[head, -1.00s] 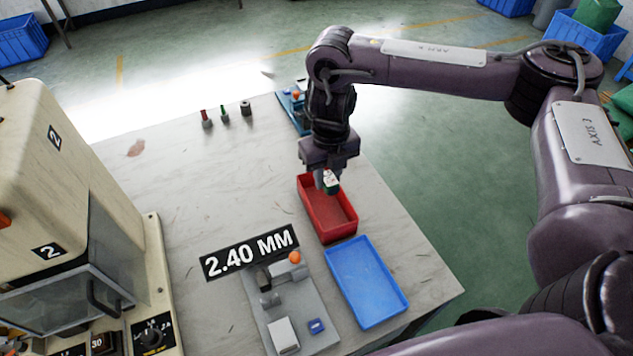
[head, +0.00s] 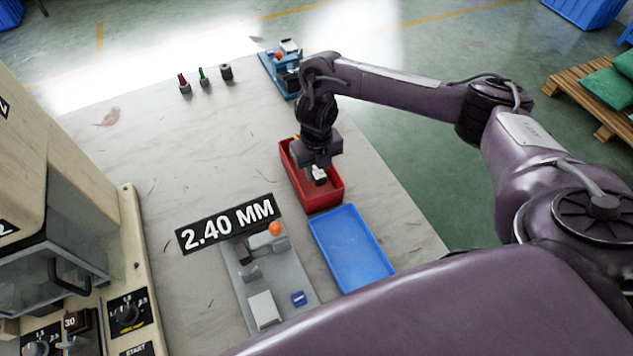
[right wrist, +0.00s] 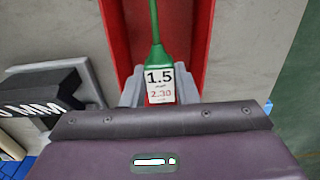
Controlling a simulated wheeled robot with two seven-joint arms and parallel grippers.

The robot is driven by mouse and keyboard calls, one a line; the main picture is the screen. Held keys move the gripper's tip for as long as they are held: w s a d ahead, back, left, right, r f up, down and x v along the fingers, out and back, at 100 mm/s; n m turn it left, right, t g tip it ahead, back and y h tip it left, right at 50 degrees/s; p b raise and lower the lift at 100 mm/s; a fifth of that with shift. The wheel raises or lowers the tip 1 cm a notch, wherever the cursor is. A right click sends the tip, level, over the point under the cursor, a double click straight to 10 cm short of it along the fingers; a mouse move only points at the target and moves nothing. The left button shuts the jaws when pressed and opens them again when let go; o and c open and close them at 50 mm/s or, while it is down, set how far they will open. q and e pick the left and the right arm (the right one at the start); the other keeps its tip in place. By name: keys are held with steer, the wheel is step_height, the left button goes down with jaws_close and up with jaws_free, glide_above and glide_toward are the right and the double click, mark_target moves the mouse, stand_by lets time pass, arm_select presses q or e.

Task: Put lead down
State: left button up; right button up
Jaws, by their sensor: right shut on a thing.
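The lead, with a green body and cable and a white tag reading "1.5" and "2.30" (right wrist: 158,84), is between the fingers of my right gripper (right wrist: 160,98) in the right wrist view. In the head view my right gripper (head: 318,178) is shut on it, low over the red tray (head: 325,205); only the pale tag shows there. The red tray's floor lies behind the lead in the wrist view. I cannot tell whether the lead touches the tray. My left gripper is not in view.
A blue tray (head: 352,250) stands in front of the red one. A grey fixture with an orange knob (head: 276,229) and a "2.40 MM" sign (head: 228,223) lie to the left. A beige machine (head: 60,200) fills the left side. Several small parts and a blue fixture (head: 283,68) stand at the back.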

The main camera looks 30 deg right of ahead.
steer(key=shift+f, duration=0.35)
step_height(320, 180, down, 4)
steer(key=shift+r+b, duration=0.25)
steer(key=shift+b, duration=0.65)
steer(key=shift+f, duration=0.15)
steer(key=shift+f+b, duration=0.55)
steer(key=shift+f, duration=0.05)
steer(key=o, duration=1)
steer(key=shift+o, duration=0.2)
steer(key=shift+r, duration=0.15)
